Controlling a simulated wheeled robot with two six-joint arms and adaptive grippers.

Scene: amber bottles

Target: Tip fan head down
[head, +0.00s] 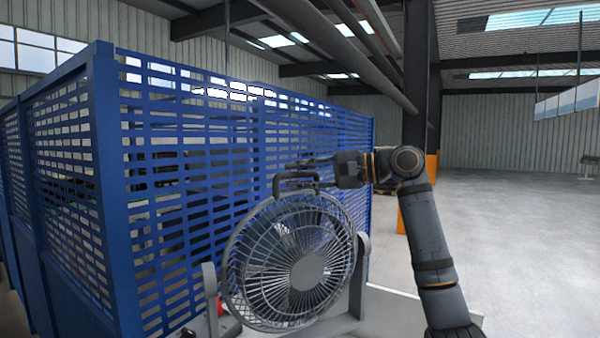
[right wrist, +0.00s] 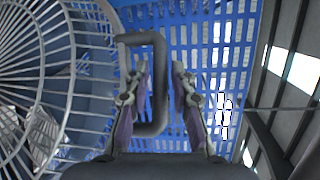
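The grey fan's round caged head (head: 290,262) faces me and leans slightly, held between the side brackets of its stand (head: 357,275). A dark looped handle (head: 296,179) stands on top of the head. My right gripper (head: 322,168) is at this handle, coming from the right. In the right wrist view, one bar of the handle (right wrist: 160,85) lies between the two fingers of my right gripper (right wrist: 161,75). The fingers are apart, with a gap showing on the right of the bar. The fan cage (right wrist: 45,75) fills the left of that view. My left gripper does not show.
A tall blue slatted cage (head: 190,170) stands close behind and left of the fan. The fan stands on a pale surface (head: 390,310). Open grey floor (head: 520,230) lies to the right. A small red item (head: 220,307) shows low beside the left bracket.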

